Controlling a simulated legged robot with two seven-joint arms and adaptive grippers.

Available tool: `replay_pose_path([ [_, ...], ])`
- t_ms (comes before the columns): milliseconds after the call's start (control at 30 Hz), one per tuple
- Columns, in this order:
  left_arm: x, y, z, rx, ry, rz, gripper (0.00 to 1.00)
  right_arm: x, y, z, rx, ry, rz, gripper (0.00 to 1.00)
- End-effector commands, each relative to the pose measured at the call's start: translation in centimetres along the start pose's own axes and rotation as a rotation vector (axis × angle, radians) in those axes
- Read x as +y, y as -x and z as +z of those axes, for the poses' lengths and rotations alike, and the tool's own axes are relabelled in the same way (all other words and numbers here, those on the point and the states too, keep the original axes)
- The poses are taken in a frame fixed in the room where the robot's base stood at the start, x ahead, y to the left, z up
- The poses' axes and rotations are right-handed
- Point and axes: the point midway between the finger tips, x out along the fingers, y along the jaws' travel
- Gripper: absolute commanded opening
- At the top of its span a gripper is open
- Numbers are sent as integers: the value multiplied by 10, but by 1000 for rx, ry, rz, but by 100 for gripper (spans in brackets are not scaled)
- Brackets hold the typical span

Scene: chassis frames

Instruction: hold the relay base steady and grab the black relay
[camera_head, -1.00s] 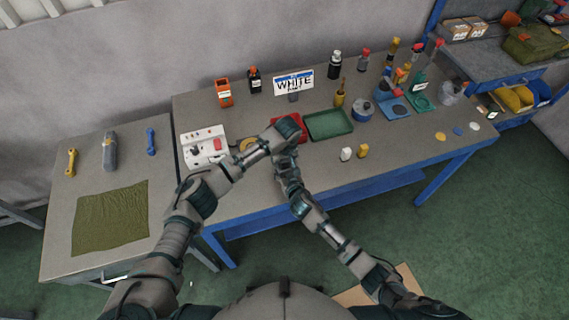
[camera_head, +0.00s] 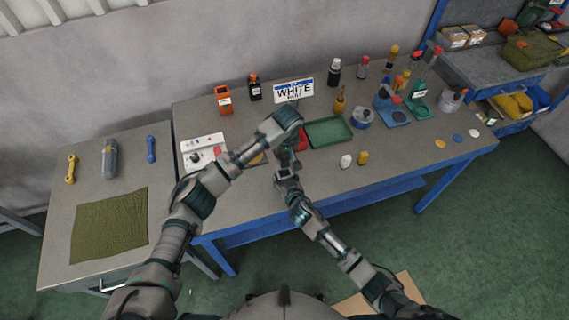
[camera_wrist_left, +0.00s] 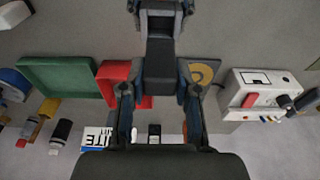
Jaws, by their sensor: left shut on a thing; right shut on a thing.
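My left gripper (camera_head: 286,163) points down above the front of the long workbench in the head view. In the left wrist view its two fingers (camera_wrist_left: 158,103) are shut on a dark block (camera_wrist_left: 158,85), which looks like the black relay. My right gripper (camera_head: 283,178) comes up from the lower right and meets the left one. In the left wrist view the right gripper (camera_wrist_left: 160,12) is shut on a dark piece at the block's far end, likely the relay base. I cannot tell where relay and base part. Both are hidden in the head view.
A red tray (camera_head: 302,142), partly hidden by my left arm, and a green tray (camera_head: 328,131) lie behind the grippers. A white panel box (camera_head: 203,148) stands left. A white and a yellow piece (camera_head: 363,158) stand right. Bottles and a WHITE sign (camera_head: 294,89) are at the back.

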Motion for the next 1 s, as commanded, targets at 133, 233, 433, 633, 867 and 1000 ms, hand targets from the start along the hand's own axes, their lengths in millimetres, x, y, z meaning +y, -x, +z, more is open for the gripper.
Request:
replay_pose_path([
  [133, 0, 19, -3, 0, -1, 0, 0, 0, 0, 2, -4, 0, 0, 20],
  [233, 0, 24, -4, 0, 0, 1, 0, 0, 0, 2, -4, 0, 1, 20],
  [433, 0, 24, -4, -1, 0, 0, 0, 0, 0, 2, -4, 0, 1, 20],
  [633, 0, 24, -4, -1, 0, 0, 0, 0, 0, 2, -3, 0, 1, 89],
  [867, 0, 24, -3, -1, 0, 0, 0, 0, 0, 1, -1, 0, 0, 89],
  [1000, 0, 24, -3, -1, 0, 0, 0, 0, 6, 2, -2, -1, 0, 89],
])
